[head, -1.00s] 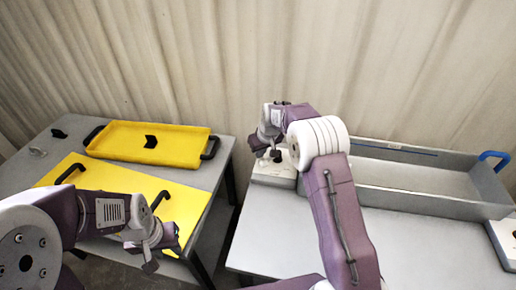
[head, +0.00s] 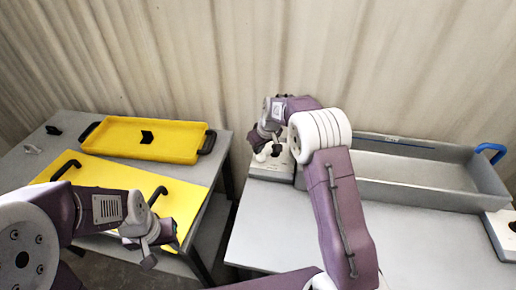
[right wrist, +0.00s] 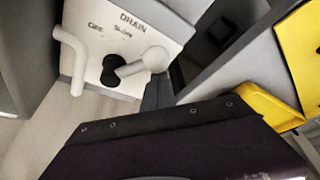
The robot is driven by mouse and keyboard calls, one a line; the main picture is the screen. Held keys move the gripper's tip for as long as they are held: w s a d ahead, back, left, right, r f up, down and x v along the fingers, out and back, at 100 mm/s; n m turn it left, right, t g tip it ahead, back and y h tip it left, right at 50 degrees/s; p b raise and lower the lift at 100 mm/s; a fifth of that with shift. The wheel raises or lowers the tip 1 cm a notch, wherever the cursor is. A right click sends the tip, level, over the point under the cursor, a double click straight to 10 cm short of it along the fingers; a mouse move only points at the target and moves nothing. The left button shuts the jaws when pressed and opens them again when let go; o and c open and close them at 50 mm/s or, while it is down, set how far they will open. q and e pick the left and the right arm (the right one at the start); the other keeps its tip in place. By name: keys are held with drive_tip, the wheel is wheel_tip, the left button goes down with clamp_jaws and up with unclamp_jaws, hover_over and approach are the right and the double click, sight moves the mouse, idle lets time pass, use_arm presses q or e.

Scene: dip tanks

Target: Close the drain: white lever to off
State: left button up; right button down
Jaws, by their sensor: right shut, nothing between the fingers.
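The drain panel (right wrist: 130,35) is a white plate lettered DRAIN, with OFF at left and SLOW beside it. Its white lever (right wrist: 155,58) has a round knob and a dark hub, and points right, away from OFF. A bent white pipe (right wrist: 72,58) is left of the hub. In the head view the drain's white box (head: 272,168) is at the tank's left end, and my right gripper (head: 270,152) is over it, shut and empty. It hides the lever there; I cannot tell whether they touch. My left gripper (head: 148,255) hangs by the yellow-topped table; its jaws are unclear.
The long grey tank (head: 420,202) with a blue handle (head: 491,150) stands right of the drain box. Another white box (head: 503,235) is at its right end. A yellow tray (head: 175,140) and yellow panel (head: 105,175) are on the left table. A gap separates the tables.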

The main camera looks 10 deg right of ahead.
sight(265, 159)
drive_tip(key=s+n, duration=0.1)
drive_tip(key=n, duration=0.1)
drive_tip(key=s+d+n+y+b, duration=0.1)
drive_tip(key=n, duration=0.1)
drive_tip(key=shift+s+d+f+n+g+b, duration=0.1)
drive_tip(key=shift+s+d+n+g+b, duration=0.1)
drive_tip(key=shift+s+n+g+b, duration=0.15)
drive_tip(key=shift+s+d+n+g+y, duration=0.25)
drive_tip(key=shift+s+d+n, duration=0.1)
drive_tip(key=shift+n, duration=0.3)
drive_tip(key=shift+s+d+n+g+y, duration=0.2)
drive_tip(key=shift+s+d+n, duration=0.1)
drive_tip(key=shift+n, duration=0.3)
drive_tip(key=shift+s+d+n+g, duration=0.3)
drive_tip(key=shift+d+n, duration=0.15)
drive_tip(key=shift+n, duration=0.45)
drive_tip(key=n, duration=0.1)
drive_tip(key=d+p, duration=0.1)
drive_tip(key=n, duration=0.1)
drive_tip(key=shift+s+d+r+n+g+y+p, duration=0.2)
drive_tip(key=shift+s+n+g+y+p, duration=0.1)
drive_tip(key=shift+g+p, duration=0.1)
drive_tip(key=shift+s+d+n+g+p, duration=0.1)
drive_tip(key=shift+d+n+g+p, duration=0.2)
drive_tip(key=shift+d+n+p, duration=0.45)
drive_tip(key=shift+d+f, duration=0.1)
drive_tip(key=shift+d, duration=0.15)
